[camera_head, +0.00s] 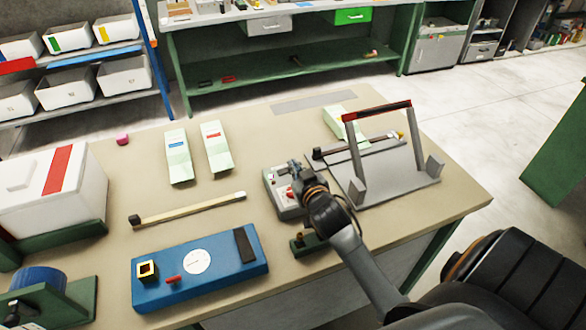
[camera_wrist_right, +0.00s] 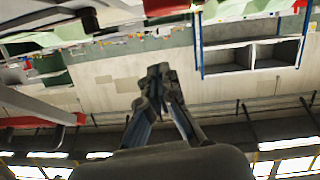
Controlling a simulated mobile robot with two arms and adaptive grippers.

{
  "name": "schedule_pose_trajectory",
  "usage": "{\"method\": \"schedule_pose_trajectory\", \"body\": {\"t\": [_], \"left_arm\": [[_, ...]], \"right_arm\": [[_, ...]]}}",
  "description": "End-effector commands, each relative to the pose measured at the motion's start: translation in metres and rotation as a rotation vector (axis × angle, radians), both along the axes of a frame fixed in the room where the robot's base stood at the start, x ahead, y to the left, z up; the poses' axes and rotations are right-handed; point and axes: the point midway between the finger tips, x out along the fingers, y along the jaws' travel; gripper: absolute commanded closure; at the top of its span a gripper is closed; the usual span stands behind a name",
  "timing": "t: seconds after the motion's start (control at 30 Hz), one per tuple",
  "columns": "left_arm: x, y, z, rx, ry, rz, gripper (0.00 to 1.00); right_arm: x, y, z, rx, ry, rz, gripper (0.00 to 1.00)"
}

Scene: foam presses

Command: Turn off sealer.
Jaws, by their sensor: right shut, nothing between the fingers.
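The sealer, a grey metal frame with a red-topped handle bar (camera_head: 377,112), stands on the right part of the table. A grey control box (camera_head: 283,208) with a red knob and a small green part sits just left of it. My right gripper (camera_head: 294,166) is shut and empty, with its fingertips over the back of the control box. The gripper and wrist hide part of the box, and I cannot tell whether they touch it. In the right wrist view the closed fingers (camera_wrist_right: 158,72) point up the picture with nothing between them. My left gripper is not in view.
A blue device with a white dial (camera_head: 215,268) lies at the table's front. A wooden bar (camera_head: 188,209), two pale green cartons (camera_head: 179,157) and a white box with a red stripe (camera_head: 80,190) are further left. A green block (camera_head: 308,245) sits near the wrist.

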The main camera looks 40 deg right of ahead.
Motion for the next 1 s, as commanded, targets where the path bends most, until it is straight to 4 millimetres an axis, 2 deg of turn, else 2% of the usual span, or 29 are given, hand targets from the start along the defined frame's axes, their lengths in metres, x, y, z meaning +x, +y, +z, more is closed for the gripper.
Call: {"method": "schedule_pose_trajectory", "body": {"t": [0.1, 0.2, 0.3, 0.5, 1.0], "left_arm": [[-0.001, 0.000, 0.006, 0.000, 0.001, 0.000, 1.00], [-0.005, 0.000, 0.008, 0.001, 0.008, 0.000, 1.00], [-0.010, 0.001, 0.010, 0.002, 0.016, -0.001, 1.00], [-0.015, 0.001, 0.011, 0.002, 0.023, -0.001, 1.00], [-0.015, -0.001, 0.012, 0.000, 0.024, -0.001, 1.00]], "right_arm": [[0.022, -0.006, -0.003, -0.002, 0.001, 0.000, 1.00], [0.034, -0.010, -0.010, 0.000, 0.003, 0.000, 1.00], [0.030, -0.011, -0.029, 0.001, 0.006, -0.001, 1.00], [0.030, -0.014, -0.045, 0.000, 0.001, 0.000, 1.00], [0.029, -0.015, -0.053, 0.042, -0.008, 0.000, 1.00]]}}
